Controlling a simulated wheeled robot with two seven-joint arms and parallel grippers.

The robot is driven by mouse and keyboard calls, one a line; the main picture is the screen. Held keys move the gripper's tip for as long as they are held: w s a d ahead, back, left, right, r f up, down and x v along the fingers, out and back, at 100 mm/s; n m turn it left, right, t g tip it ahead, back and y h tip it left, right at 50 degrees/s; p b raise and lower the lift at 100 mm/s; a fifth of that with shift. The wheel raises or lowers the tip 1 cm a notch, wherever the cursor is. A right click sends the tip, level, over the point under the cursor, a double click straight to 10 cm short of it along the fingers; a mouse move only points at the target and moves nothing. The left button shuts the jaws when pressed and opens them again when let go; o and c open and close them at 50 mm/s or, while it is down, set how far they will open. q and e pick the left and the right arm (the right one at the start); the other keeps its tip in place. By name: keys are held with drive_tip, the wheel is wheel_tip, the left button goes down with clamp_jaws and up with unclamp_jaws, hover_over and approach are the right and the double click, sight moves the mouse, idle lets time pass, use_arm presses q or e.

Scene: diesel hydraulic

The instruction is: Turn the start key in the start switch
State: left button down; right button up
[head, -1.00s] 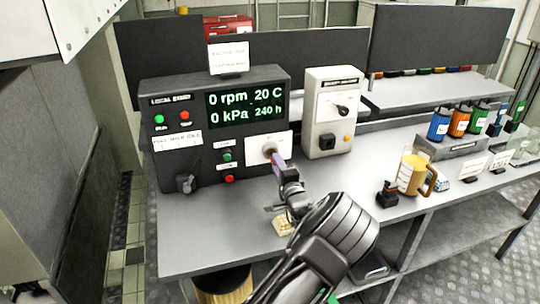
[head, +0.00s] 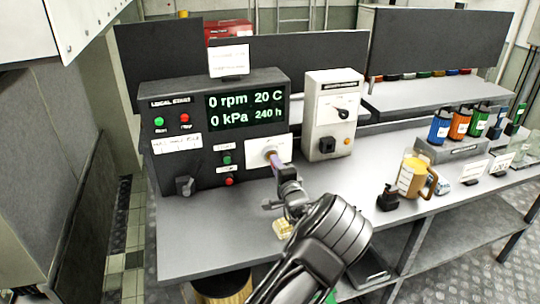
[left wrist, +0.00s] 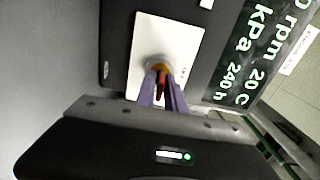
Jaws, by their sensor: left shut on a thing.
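The start switch (head: 254,150) is a white plate with a round barrel on the dark control panel, below the right end of its display. It also shows in the left wrist view (left wrist: 178,45). My left gripper (head: 272,158) reaches up to it from below, fingertips at the barrel. In the left wrist view the purple fingers (left wrist: 160,82) are shut on the start key (left wrist: 161,85), a small red piece seen between them. Most of the key is hidden by the fingers. The display (head: 246,107) reads 0 rpm, 20 C, 0 kPa, 240 h. My right gripper is out of view.
A black rotary knob (head: 185,186) and red and green buttons sit on the same panel. A pale box with a selector (head: 332,114) stands close to the right. A yellow mug (head: 411,177) and several bottles stand further right. The bench front left is clear.

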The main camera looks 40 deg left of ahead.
use_arm(q)
drive_tip(key=m, duration=1.2)
drive_tip(key=c, duration=1.9)
unclamp_jaws()
drive_tip(key=shift+m, duration=0.6)
drive_tip(key=o, duration=0.6)
drive_tip(key=shift+c, duration=0.2)
